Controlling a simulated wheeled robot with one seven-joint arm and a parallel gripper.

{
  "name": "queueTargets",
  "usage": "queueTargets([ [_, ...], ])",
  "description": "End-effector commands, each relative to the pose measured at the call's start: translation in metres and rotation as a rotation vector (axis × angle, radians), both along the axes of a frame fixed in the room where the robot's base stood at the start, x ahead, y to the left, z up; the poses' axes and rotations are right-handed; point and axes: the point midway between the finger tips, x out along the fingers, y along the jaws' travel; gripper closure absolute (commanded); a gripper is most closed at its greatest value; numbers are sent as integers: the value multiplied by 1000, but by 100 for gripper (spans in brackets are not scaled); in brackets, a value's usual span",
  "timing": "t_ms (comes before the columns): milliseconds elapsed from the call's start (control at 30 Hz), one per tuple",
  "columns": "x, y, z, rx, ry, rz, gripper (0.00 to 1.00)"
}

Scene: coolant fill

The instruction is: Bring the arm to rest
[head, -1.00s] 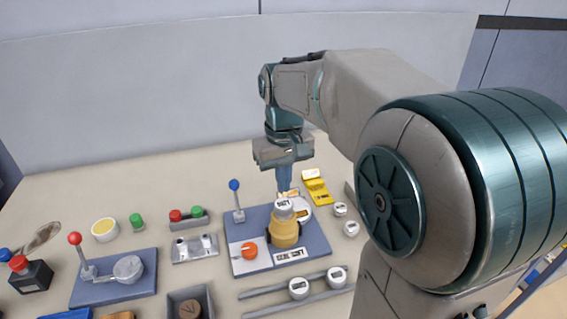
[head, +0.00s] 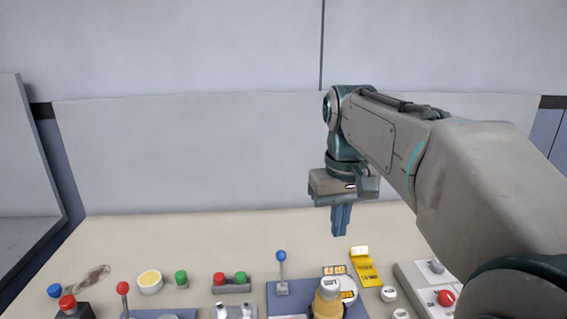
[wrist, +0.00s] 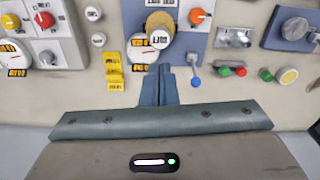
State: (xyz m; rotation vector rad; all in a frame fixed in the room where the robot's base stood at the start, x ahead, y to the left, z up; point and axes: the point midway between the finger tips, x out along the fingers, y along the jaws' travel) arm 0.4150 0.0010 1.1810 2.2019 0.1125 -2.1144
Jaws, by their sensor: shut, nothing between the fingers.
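My gripper (head: 341,221) is shut and empty, pointing down above the back part of the bench in the head view. In the wrist view its blue fingers (wrist: 158,86) are together, with nothing between them. In the head view the gripper hangs clear behind the blue station plate (head: 287,300), which carries a yellow cylinder with a white labelled cap (head: 328,290) and a blue-knobbed lever (head: 281,272). The cylinder also shows in the wrist view (wrist: 160,36), beyond the fingertips and apart from them.
A yellow hinged piece (head: 365,270) and small white gauges (head: 388,294) stand right of the plate. A grey panel with a red knob (head: 445,298) is farther right. The bench's back strip is clear.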

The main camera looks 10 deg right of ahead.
Motion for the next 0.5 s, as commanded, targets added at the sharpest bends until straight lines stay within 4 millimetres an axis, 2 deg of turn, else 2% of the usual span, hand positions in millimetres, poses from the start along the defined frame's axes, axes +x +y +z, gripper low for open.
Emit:
queueTargets([
  [300,-66,0,-87,2,-118,-73,100],
  [500,-103,-1,-136,15,-179,-112,100],
])
